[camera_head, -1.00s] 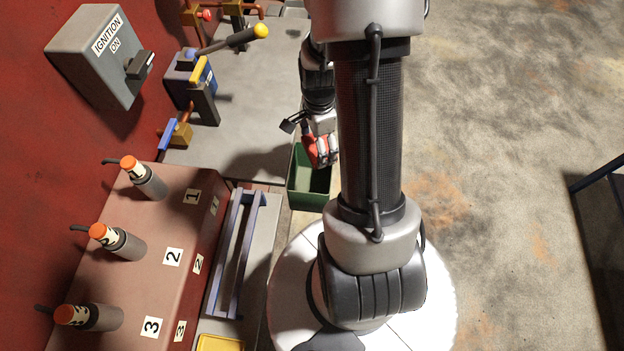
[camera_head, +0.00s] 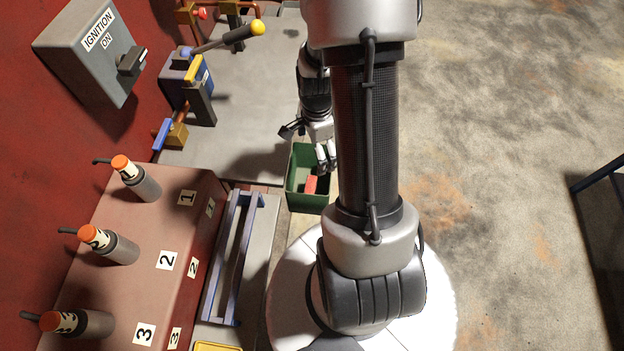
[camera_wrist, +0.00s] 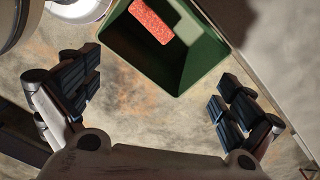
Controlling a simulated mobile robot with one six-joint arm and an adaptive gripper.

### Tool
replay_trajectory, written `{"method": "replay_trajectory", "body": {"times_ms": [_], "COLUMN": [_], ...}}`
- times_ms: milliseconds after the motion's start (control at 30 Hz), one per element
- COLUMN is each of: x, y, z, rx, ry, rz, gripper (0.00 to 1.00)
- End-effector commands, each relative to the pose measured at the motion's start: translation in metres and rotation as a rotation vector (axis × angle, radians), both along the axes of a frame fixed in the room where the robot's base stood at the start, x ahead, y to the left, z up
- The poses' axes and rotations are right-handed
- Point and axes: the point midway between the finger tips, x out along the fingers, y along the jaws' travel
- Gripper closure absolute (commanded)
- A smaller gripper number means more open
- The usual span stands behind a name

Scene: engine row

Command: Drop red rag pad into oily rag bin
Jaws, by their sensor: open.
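The red rag pad (camera_head: 311,184) is inside the green oily rag bin (camera_head: 306,202), apart from my gripper. It also shows in the wrist view as a speckled red block (camera_wrist: 151,21) within the bin's walls (camera_wrist: 206,58). I cannot tell for sure whether it rests on the bin's floor. My gripper (camera_head: 326,160) is above the bin's upper right part in the head view. In the wrist view my gripper (camera_wrist: 150,100) has its fingers wide apart with nothing between them. My arm partly covers the bin's right side in the head view.
A brown block with plugs marked 1, 2 and 3 (camera_head: 180,215) stands at the left. A blue rail (camera_head: 235,255) lies between it and the bin. A grey ignition box (camera_head: 90,50) and a yellow-knobbed lever (camera_head: 240,35) are at the upper left.

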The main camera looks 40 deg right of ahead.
Motion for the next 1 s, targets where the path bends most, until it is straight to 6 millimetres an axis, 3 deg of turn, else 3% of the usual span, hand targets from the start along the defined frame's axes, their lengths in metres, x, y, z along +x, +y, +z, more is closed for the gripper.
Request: {"method": "replay_trajectory", "body": {"times_ms": [333, 700, 1000], "x": [0.001, 0.001, 0.0], "y": [-0.001, -0.001, 0.0], "z": [0.011, 0.086, 0.118], "rx": [-0.002, -0.004, 0.0], "ry": [-0.002, -0.006, -0.001], "rz": [0.0, 0.0, 0.0], "gripper": [0.0, 0.0, 0.0]}}
